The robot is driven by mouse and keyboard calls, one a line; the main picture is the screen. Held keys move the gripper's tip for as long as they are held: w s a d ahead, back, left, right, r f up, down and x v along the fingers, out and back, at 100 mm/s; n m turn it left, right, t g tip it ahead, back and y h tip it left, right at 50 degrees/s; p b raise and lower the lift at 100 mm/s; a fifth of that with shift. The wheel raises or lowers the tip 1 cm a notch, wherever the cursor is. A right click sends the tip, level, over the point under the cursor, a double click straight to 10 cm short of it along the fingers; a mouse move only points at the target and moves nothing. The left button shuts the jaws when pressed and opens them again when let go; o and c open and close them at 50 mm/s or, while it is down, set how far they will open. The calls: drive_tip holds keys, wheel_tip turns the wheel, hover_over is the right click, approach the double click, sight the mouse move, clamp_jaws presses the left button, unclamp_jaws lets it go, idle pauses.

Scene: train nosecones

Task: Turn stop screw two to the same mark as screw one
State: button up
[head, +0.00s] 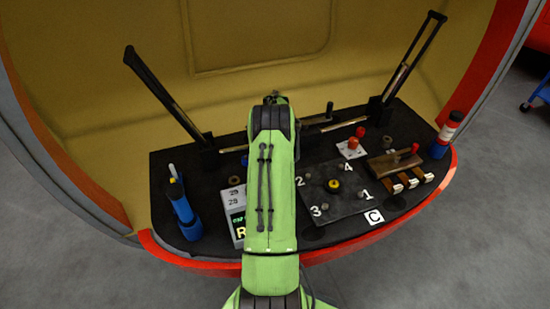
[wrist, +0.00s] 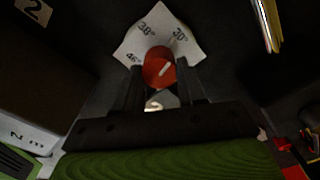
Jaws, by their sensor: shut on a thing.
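In the wrist view, a red round screw head (wrist: 154,78) with a white pointer line stands on a white plate (wrist: 163,24). The plate carries the marks 38° and 30° and a third that looks like 46°. The pointer slants up and right, roughly towards the 30° side. My gripper (wrist: 159,68) has one dark finger on each side of the red head and is shut on it. In the head view my arm hides the gripper and this screw. I cannot make out screw one. A tag reading 2 (wrist: 34,11) lies at upper left in the wrist view.
In the head view, black struts (head: 160,90) rise left and right. A white plate with red knobs (head: 354,142), a numbered dark plate (head: 350,208), a brown block (head: 388,165), a display box (head: 237,202) and a blue tool (head: 184,212) crowd the dark deck.

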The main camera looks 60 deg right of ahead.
drive_tip(key=n+p, duration=0.1)
drive_tip(key=n, duration=0.4)
drive_tip(key=shift+d+r+n, duration=0.1)
drive_tip(key=shift+n, duration=0.2)
drive_tip(key=n, duration=0.5)
drive_tip(key=shift+w+p, duration=0.1)
drive_tip(key=shift+p, duration=0.25)
drive_tip(key=n, duration=0.5)
drive_tip(key=shift+n, duration=0.4)
drive_tip(key=n, duration=0.4)
drive_tip(key=shift+w+n, duration=0.15)
drive_tip(key=shift+n, duration=0.15)
drive_tip(key=n, duration=1.4)
drive_tip(key=shift+n, duration=0.3)
drive_tip(key=n, duration=0.5)
drive_tip(key=shift+b, duration=0.35)
